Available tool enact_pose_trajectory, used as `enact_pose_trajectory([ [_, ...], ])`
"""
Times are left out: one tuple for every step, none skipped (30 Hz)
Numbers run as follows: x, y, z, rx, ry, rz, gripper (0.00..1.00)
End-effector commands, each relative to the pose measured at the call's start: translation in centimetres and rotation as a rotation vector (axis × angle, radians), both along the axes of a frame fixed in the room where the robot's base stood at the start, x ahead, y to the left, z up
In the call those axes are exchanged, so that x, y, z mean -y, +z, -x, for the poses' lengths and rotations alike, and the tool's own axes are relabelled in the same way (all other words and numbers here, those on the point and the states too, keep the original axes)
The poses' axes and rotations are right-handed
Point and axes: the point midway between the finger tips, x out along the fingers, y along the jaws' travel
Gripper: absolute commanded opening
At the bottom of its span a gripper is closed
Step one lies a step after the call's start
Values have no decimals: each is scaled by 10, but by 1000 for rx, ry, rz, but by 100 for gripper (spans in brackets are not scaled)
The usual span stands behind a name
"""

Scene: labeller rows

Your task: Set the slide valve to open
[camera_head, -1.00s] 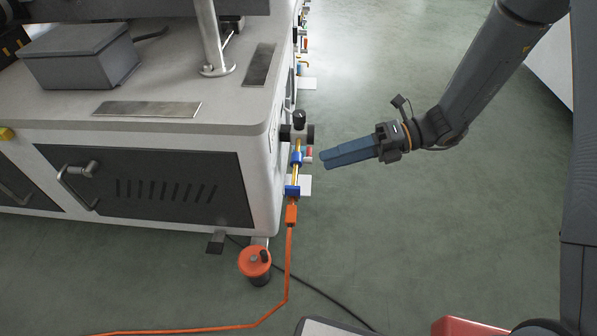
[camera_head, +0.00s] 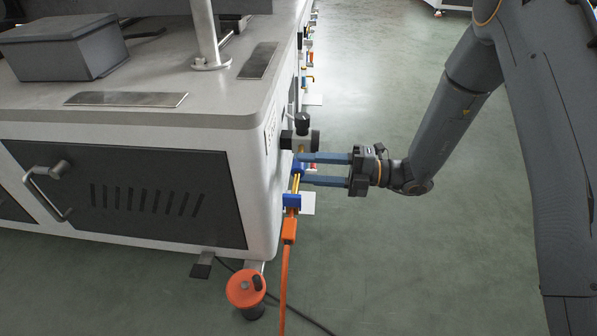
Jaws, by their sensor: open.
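The slide valve is a slim brass-yellow tube (camera_head: 295,184) with blue parts, running down the right end of the white machine. One blue collar (camera_head: 297,167) sits high on it, just below a black and metal fitting. A second blue block (camera_head: 291,201) sits lower, above an orange connector. My gripper (camera_head: 302,169) comes from the right, with its two blue-grey fingers spread apart, one above the other. The fingertips are at the upper collar, one near its top and one just below it. I cannot tell whether they touch it. Part of the valve is hidden behind the fingers.
The fitting with a black knob (camera_head: 302,122) is close above the upper finger. An orange hose (camera_head: 284,285) hangs from the connector. An orange-topped canister (camera_head: 246,289) stands on the floor. More fittings line the machine's side farther back. The floor right of the machine is clear.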

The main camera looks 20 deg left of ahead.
Motion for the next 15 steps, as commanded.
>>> enact_pose_trajectory([
  [-8, -2, 2, 0, 3, 0, 44],
  [-11, -2, 3, 0, 3, 1, 44],
  [-15, -2, 4, 0, 2, 1, 44],
  [-18, -2, 5, 0, 1, 1, 44],
  [-21, -2, 5, 0, 2, 1, 44],
  [-24, -1, 6, 1, 2, 1, 44],
  [-25, -1, 6, 1, 2, 1, 44],
  [-26, -1, 7, 1, 1, 1, 44],
  [-28, -1, 7, 1, 1, 1, 44],
  [-28, -1, 7, 1, 0, 1, 44],
  [-28, 0, 7, 1, 0, 1, 44],
  [-29, 0, 7, 1, 0, 1, 44],
  [-29, 0, 7, 0, 0, 1, 44],
  [-29, 0, 7, 0, 0, 1, 44],
  [-29, 0, 7, 0, 0, 1, 44],
])
